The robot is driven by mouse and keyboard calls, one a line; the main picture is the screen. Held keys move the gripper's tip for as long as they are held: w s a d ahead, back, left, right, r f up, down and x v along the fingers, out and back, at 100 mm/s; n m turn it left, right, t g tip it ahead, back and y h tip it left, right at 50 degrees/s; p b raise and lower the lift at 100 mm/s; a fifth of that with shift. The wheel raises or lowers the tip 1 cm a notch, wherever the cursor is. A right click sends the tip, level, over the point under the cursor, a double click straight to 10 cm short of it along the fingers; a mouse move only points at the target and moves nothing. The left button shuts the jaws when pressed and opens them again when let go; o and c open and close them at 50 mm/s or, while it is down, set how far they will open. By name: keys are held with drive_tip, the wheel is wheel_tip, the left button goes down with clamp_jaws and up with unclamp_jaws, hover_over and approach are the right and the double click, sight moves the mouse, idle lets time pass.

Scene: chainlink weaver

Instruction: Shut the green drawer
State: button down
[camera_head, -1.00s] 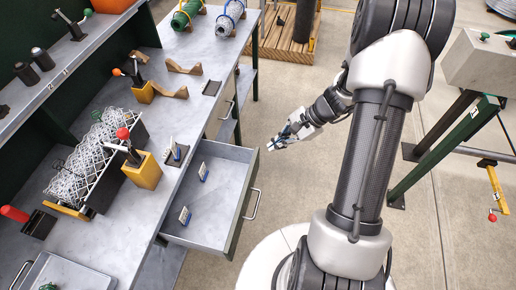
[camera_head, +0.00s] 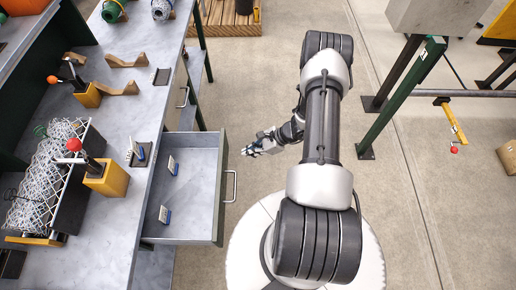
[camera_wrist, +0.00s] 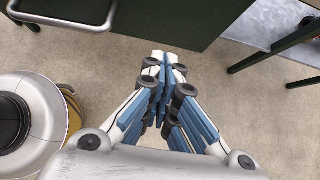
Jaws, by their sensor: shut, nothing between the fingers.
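The green drawer (camera_head: 190,222) stands open, pulled out to the right from under the workbench. Its front panel is dark green with a metal bar handle (camera_head: 231,187) on the outer face. Two small blue-and-white items lie inside on its grey floor. My gripper (camera_head: 247,150) is shut and empty, in the air beyond the drawer's far front corner, apart from it. In the wrist view my closed fingers (camera_wrist: 168,62) point toward a dark green panel (camera_wrist: 185,15), with a metal handle (camera_wrist: 68,14) at upper left.
The grey workbench (camera_head: 125,207) holds a wire-mesh roll (camera_head: 45,175), a yellow clamp block (camera_head: 107,179) and wooden cradles. A green-legged stand (camera_head: 405,95) is at the right. Open concrete floor lies between bench and stand. A wooden pallet (camera_head: 228,20) lies at the back.

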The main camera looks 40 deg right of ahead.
drive_tip(key=w+a+f, duration=0.1)
drive_tip(key=w+a, duration=0.2)
drive_tip(key=a, duration=0.1)
drive_tip(key=shift+w+a+f+b, duration=0.25)
drive_tip(key=shift+a+f+b, duration=0.1)
drive_tip(key=shift+f+b, duration=0.1)
